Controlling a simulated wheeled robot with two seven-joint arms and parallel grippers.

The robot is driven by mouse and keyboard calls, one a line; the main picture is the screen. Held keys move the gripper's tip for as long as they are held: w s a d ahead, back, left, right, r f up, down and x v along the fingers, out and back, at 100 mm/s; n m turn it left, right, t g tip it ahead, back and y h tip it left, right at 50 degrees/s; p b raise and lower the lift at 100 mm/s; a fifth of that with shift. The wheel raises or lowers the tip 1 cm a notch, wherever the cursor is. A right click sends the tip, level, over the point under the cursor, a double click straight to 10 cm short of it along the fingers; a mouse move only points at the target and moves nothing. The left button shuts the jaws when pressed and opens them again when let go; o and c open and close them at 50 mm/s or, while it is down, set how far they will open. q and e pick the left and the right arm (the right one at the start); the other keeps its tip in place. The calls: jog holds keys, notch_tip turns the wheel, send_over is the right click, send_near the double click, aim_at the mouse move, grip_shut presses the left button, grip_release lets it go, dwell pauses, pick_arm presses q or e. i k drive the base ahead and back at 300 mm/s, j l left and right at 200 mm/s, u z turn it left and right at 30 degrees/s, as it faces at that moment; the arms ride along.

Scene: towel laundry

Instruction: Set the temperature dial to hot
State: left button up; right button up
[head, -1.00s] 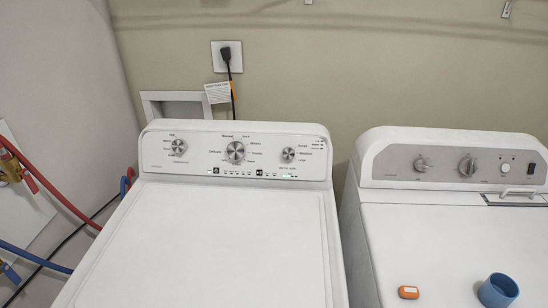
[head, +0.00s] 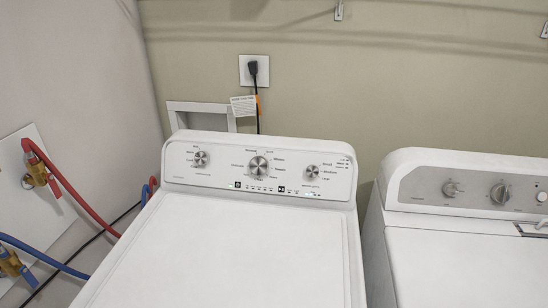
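The washer (head: 230,250) stands in the middle with its lid shut and a white control panel along its back. The panel has three silver dials. The left dial (head: 201,158) has a few small labels around its left side, which look like temperature words but are too small to read surely. The middle dial (head: 258,166) is larger and ringed by many labels. The right dial (head: 312,171) is small, with labels on its right. I cannot tell exactly where the left dial points. Neither gripper is in view.
A second white machine (head: 450,265) with a grey panel stands close on the right, a narrow gap between. Red (head: 75,190) and blue (head: 40,252) hoses run from wall valves at the left. A plugged cord (head: 256,100) hangs behind the washer. The washer's lid is clear.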

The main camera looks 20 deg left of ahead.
aim_at(201, 158)
jog(key=u, duration=1.25)
